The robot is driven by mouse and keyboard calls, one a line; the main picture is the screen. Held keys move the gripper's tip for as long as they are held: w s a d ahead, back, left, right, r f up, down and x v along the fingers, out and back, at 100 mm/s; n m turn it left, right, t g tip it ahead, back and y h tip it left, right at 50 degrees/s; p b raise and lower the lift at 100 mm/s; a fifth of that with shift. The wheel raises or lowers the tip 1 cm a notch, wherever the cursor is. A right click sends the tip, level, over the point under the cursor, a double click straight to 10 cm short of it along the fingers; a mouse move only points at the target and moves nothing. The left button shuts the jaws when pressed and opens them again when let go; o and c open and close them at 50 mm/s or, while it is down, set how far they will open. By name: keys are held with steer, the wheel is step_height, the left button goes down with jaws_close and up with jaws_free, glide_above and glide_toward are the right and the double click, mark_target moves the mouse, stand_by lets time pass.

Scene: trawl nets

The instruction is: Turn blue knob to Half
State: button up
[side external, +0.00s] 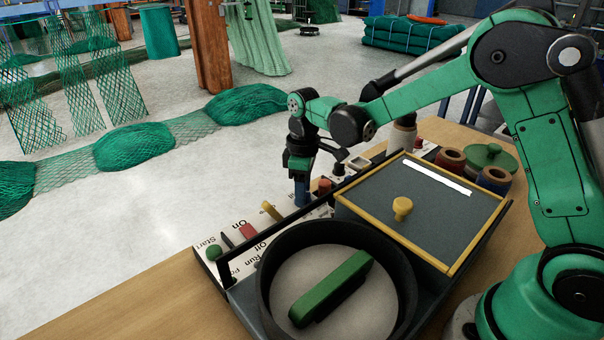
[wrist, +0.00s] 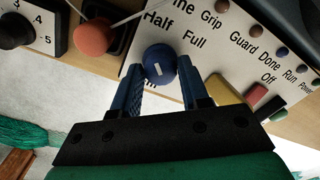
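The blue knob (wrist: 160,60) is round with a short white mark on its face. It sits on a white label panel (wrist: 215,48), with "Half" printed above left and "Full" above right. Another label below the knob is mostly covered. My gripper (wrist: 160,72) has its blue fingers on either side of the knob, apart, with narrow gaps showing. Whether either finger touches it is unclear. In the side view my gripper (side external: 301,192) points down at the panel, and the blue knob is hidden there.
A red-orange knob (wrist: 95,37) and a black dial (wrist: 14,30) are close on the left. Buttons and a yellow block (wrist: 228,90) are on the right. A round black bin (side external: 402,285) holding a green bar (side external: 331,288) and a yellow-framed lid (side external: 425,210) stand beside the panel.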

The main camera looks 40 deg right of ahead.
steer(key=o, duration=0.3)
steer(key=shift+r, duration=0.15)
steer(key=shift+r, duration=2.7)
steer(key=shift+r, duration=0.1)
steer(key=s+r+m+t, duration=0.1)
steer(key=s+m+t, duration=0.1)
steer(key=s, duration=0.1)
steer(key=s+r+m+t, duration=0.2)
steer(key=s, duration=0.2)
steer(key=s+r+m+t, duration=0.1)
steer(key=s+m+t, duration=0.1)
steer(key=s, duration=0.2)
steer(key=shift+s+d+r+m, duration=0.2)
steer(key=shift+d+m, duration=0.15)
steer(key=shift+m, duration=0.05)
steer(key=shift+s+f+m+t, duration=0.3)
steer(key=shift+s+t, duration=0.1)
steer(key=shift+t, duration=0.2)
